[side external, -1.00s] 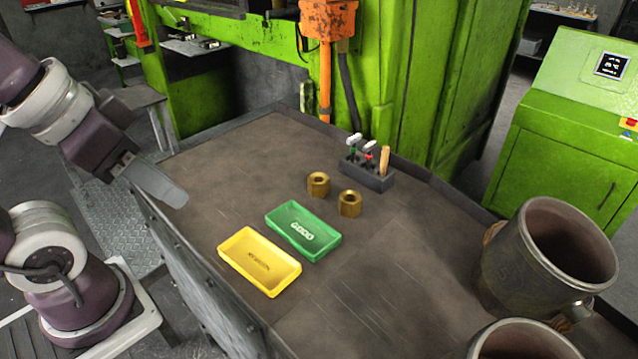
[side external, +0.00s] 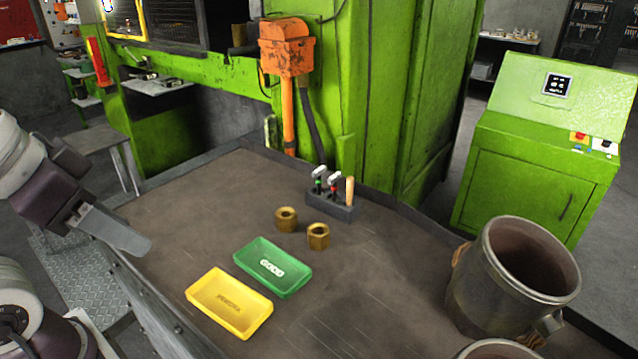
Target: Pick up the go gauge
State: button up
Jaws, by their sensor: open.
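A dark gauge rack (side external: 328,208) stands near the back edge of the bench. Two white-topped gauges stand upright in it. The left one, with a green mark, looks like the go gauge (side external: 318,174); the other gauge (side external: 334,180) has a red mark. My gripper (side external: 142,244) is at the left edge of the bench, well apart from the rack, open with nothing seen in it. The gap between its fingers is hidden from this side.
A wooden handle (side external: 350,190) stands at the rack's right end. Two brass nuts (side external: 286,218) (side external: 318,236) sit in front of the rack. A green tray (side external: 262,284) and a yellow tray (side external: 212,310) lie nearer. Large metal pots (side external: 470,292) stand at right.

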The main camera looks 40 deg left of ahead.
jog(key=w+r, duration=0.2)
jog(key=w, duration=0.5)
jog(key=w+r, duration=0.3)
jog(key=w, duration=0.4)
jog(key=g, duration=0.1)
send_near(319, 169)
jog(key=f, duration=0.2)
jog(key=x, duration=0.8)
jog(key=shift+w+f, duration=0.2)
jog(key=shift+w, duration=0.2)
grip_shut()
